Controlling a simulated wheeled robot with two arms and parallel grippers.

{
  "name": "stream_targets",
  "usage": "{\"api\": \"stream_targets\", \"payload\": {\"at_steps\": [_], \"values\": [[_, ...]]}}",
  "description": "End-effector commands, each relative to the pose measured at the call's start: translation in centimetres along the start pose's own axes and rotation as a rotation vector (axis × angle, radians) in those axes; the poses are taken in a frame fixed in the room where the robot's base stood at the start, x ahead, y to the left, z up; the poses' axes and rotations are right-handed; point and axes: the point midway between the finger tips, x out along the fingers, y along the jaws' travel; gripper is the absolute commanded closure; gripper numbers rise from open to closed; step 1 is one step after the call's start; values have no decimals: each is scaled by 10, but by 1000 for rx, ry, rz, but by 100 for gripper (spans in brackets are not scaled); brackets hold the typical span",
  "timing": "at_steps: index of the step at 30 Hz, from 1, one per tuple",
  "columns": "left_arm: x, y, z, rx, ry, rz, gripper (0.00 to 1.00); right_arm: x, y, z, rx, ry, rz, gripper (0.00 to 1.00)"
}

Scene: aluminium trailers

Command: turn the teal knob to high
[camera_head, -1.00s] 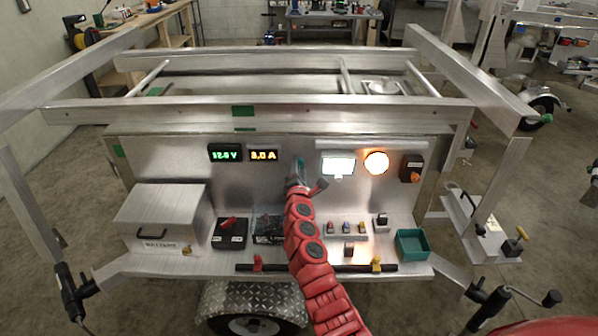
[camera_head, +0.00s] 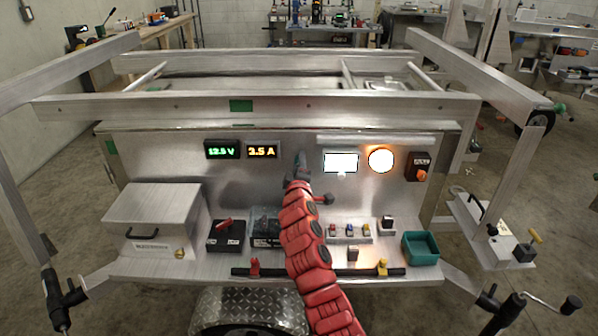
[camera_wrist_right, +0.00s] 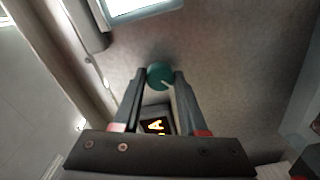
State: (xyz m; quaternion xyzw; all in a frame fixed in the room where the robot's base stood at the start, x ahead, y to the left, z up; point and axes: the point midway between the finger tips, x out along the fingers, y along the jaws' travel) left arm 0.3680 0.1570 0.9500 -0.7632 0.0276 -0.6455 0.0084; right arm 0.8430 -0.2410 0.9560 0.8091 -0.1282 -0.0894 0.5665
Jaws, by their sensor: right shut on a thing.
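The teal knob (camera_wrist_right: 160,76) shows in the right wrist view between my two fingertips, with a pale pointer mark toward its lower right. My right gripper (camera_wrist_right: 160,80) is shut on it, one finger on each side. In the head view my right gripper (camera_head: 299,172) is at the upright metal panel (camera_head: 275,190), between the amber readout (camera_head: 262,152) and the lit white panel lamp (camera_head: 341,162). The knob is mostly hidden there by my red arm. Any high or low lettering is not readable. My left gripper is not in view.
A green voltage readout (camera_head: 222,149), a glowing round lamp (camera_head: 381,160) and an orange rotary switch (camera_head: 418,167) are on the panel. Below, a shelf holds a metal box (camera_head: 155,215), a red-handled switch (camera_head: 226,235), small toggles (camera_head: 350,230) and a teal bin (camera_head: 421,248).

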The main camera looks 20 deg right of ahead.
Motion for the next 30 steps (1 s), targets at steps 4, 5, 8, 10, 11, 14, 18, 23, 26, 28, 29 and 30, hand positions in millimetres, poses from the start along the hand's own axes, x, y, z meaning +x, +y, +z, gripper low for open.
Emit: {"api": "stream_targets", "payload": {"at_steps": [4,5,8,10,11,14,18,23,26,28,29,30], "values": [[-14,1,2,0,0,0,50,0,-3,1,87,1,2,100],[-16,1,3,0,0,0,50,0,-2,1,101,1,1,100],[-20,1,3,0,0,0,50,0,-2,1,140,0,1,100],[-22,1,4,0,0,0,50,0,-1,1,159,-1,1,100],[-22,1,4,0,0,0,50,0,-1,1,165,-1,0,100],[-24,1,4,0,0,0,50,0,0,1,182,-2,0,100],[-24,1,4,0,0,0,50,0,0,1,193,-3,-1,100],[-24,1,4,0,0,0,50,0,0,1,194,-3,-1,100],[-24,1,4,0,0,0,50,0,0,1,193,-3,-1,100],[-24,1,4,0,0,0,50,0,0,1,193,-2,-1,100],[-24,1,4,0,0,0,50,0,0,1,192,-3,-1,53],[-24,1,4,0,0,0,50,0,0,1,192,-2,-1,46]]}}
